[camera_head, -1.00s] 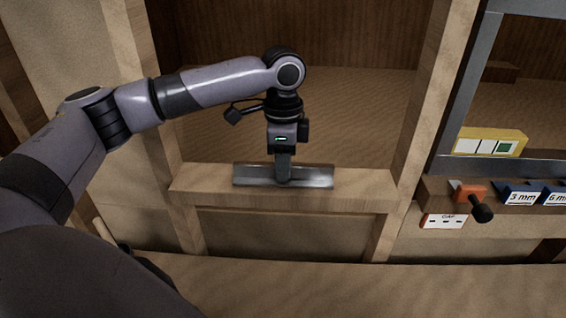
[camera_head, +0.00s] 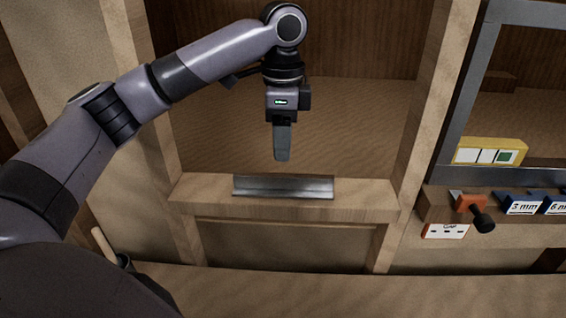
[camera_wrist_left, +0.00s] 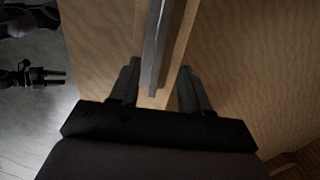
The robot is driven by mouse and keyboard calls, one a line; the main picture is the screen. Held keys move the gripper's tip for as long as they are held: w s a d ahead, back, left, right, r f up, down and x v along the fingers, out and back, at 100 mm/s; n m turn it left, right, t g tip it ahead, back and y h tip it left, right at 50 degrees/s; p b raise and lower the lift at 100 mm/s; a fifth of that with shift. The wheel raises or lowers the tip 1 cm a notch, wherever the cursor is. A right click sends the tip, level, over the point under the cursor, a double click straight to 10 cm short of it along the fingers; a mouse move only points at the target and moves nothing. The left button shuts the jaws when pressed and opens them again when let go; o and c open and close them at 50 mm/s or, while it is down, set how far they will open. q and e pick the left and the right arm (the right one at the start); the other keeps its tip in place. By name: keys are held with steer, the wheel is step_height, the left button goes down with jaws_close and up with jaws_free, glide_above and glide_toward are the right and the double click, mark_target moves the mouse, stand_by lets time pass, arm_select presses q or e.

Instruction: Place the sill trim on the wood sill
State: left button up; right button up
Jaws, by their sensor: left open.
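Wooden posts (camera_head: 427,100) flank the sill. At the right stand a yellow block (camera_head: 490,151), an orange-and-black tool (camera_head: 472,208), a blue block marked 3 mm (camera_head: 522,203) and a white card (camera_head: 445,231). A wooden surface (camera_head: 350,290) runs clear in front, below the sill.

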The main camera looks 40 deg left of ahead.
arm_select(q)
step_height(320, 180, up, 4)
steer(key=shift+s+f, duration=0.1)
stand_by(0.7)
